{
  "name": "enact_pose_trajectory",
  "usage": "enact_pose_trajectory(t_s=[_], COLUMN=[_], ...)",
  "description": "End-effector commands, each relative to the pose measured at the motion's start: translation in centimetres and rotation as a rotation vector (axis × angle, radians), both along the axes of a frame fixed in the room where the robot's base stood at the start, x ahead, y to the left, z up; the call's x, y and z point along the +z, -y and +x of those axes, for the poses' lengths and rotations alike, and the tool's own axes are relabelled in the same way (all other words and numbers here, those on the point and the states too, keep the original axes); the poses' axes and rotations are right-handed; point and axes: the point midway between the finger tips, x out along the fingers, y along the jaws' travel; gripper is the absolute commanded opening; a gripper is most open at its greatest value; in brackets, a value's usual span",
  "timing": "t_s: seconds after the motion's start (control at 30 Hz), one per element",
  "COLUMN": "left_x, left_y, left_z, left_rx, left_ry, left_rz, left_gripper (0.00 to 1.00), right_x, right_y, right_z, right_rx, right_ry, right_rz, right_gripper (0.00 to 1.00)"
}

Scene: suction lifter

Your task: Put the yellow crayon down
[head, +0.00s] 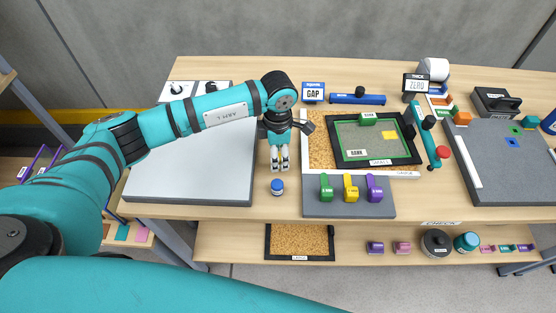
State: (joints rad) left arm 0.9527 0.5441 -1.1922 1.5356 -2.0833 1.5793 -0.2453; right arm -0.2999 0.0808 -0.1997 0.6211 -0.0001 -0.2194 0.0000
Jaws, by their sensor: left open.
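My left gripper (279,166) points down over the strip of table between the white board and the cork area. Its pale fingertips are apart and I see nothing held between them. I cannot make out a clear yellow crayon. A yellow upright piece (351,188) stands on the grey tray (318,208), to the right of the gripper, between a green piece (326,187) and a purple piece (374,188). It is too small to tell if it is a crayon. My right gripper is not in view.
A blue-lidded jar (277,187) stands just in front of my left gripper. The white board (190,170) is mostly clear. A grey mat (500,175) is at far right. A shelf (215,240) runs below.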

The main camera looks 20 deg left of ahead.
Motion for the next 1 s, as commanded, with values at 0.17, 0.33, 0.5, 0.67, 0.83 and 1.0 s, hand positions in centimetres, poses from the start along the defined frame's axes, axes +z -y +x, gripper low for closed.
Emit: enact_pose_trajectory(t_s=[0.17, 0.33, 0.5, 0.67, 0.83, 1.0], left_x=[3.8, 7.0, 8.8, 9.2, 9.2, 9.2], left_y=[0.0, 0.0, 0.0, 0.0, 0.0, 0.0], left_z=[0.2, 0.1, 0.1, 0.1, 0.1, 0.1], left_rx=[-0.001, -0.001, -0.001, -0.001, 0.000, 0.000], left_ry=[0.006, 0.003, 0.002, 0.000, 0.000, 0.000], left_rz=[-0.002, 0.000, 0.000, 0.000, 0.000, 0.000], left_gripper=[0.52, 0.52, 0.52, 0.52, 0.52, 0.52], right_x=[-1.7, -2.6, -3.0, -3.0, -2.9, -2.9], right_y=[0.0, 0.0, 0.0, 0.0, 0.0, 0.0], right_z=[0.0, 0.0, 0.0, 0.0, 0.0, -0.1], right_rx=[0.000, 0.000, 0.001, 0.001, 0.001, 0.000], right_ry=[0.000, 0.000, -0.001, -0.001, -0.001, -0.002], right_rz=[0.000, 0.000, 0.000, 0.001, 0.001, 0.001], right_gripper=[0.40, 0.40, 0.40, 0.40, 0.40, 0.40])
